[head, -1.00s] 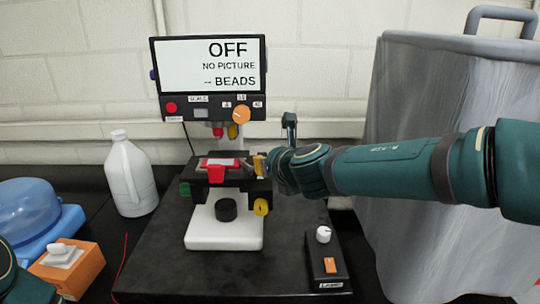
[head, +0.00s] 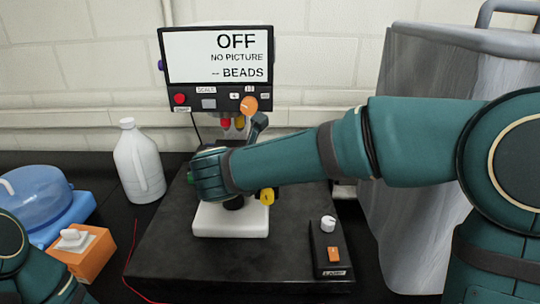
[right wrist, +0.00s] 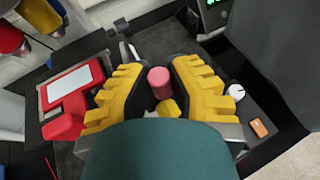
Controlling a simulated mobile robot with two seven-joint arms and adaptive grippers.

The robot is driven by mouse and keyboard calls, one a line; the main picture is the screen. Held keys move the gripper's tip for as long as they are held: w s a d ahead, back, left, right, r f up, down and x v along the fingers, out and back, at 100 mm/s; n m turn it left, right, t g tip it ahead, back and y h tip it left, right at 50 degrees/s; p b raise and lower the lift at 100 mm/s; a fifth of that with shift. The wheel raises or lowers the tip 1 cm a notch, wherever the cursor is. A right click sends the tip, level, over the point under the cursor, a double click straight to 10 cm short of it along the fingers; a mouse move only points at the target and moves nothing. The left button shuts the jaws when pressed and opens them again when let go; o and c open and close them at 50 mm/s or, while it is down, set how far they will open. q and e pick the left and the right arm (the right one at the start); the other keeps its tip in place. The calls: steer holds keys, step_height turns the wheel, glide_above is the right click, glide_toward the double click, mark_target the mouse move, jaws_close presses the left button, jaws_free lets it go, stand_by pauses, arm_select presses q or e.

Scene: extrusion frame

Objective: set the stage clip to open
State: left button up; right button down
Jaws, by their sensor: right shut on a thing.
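In the right wrist view my right gripper (right wrist: 157,66) has its yellow ribbed fingers closed about a pink cylindrical knob (right wrist: 159,80), which I take to be the stage clip's lever. The knob's lower part and any link to the stage are hidden. Left of the fingers is a red holder (right wrist: 64,118) with a white slide (right wrist: 72,83) in it. In the head view my right wrist covers the microscope's stage and the gripper; the white microscope base (head: 231,221) shows below. My left gripper is out of view.
The screen (head: 217,57) reads "OFF, NO PICTURE, BEADS". A lamp box (head: 325,250) stands right of the microscope on the dark board. A white jug (head: 138,165), a blue container (head: 35,195) and an orange box (head: 80,253) are at left; a grey draped bin (head: 425,140) is at right.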

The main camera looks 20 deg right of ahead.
steer(key=shift+a+m+g+h, duration=0.15)
steer(key=shift+m+g+h, duration=0.15)
steer(key=shift+m+h, duration=0.1)
steer(key=c, duration=0.9)
jaws_free()
steer(key=shift+o, duration=0.2)
steer(key=shift+s+a, duration=0.1)
steer(key=v, duration=1.1)
steer(key=shift+s+a+r, duration=0.15)
steer(key=shift+s+a, duration=0.1)
steer(key=shift+s, duration=0.05)
